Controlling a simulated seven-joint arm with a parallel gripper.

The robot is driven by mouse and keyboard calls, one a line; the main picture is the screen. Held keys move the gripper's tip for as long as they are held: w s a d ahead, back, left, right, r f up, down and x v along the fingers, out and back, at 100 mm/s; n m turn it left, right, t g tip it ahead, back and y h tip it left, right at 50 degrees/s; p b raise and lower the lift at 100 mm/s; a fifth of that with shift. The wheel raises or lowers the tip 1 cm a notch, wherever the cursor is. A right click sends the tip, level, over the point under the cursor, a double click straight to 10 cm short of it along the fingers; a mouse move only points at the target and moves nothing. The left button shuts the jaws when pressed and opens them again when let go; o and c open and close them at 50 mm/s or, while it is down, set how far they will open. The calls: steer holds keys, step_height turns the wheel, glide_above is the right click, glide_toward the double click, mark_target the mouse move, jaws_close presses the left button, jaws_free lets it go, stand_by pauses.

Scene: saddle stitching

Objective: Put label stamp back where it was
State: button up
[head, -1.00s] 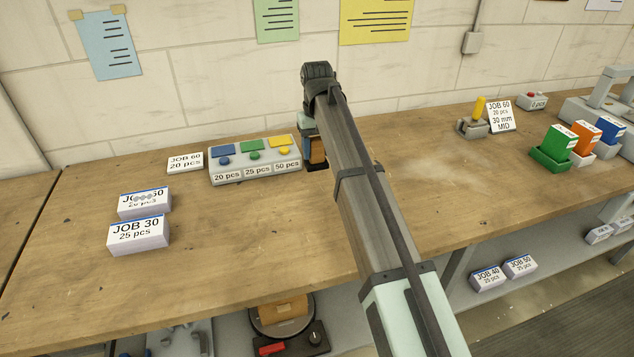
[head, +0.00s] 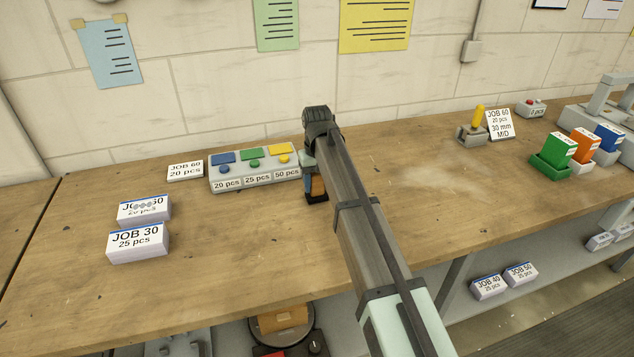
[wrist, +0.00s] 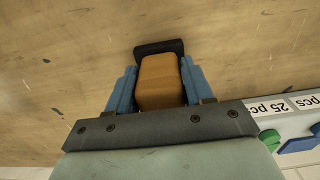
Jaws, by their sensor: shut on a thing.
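The label stamp is a brown wooden block (head: 318,186) with a black base (head: 316,198). My gripper (head: 312,176) is shut on it, beside the right end of the grey button box. In the wrist view, the blue fingers of my gripper (wrist: 159,85) sit on either side of the brown block (wrist: 160,80), with its black base (wrist: 159,47) beyond them. The stamp is low over the bench, but I cannot tell if its base touches the wood. My arm hides part of the bench behind and right of it.
The grey button box (head: 215,184) stands close left of the stamp, with a JOB 60 card (head: 185,170) beside it. Two paper stacks (head: 138,242) lie at the front left. Right of my arm, the bench (head: 430,190) is clear up to a yellow-handled tool (head: 477,118) and coloured boxes (head: 551,152).

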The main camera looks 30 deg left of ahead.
steer(key=o, duration=0.9)
steer(key=shift+f, duration=0.1)
steer(key=shift+o, duration=0.2)
step_height(320, 180, up, 12)
steer(key=shift+r, duration=0.1)
stand_by(0.3)
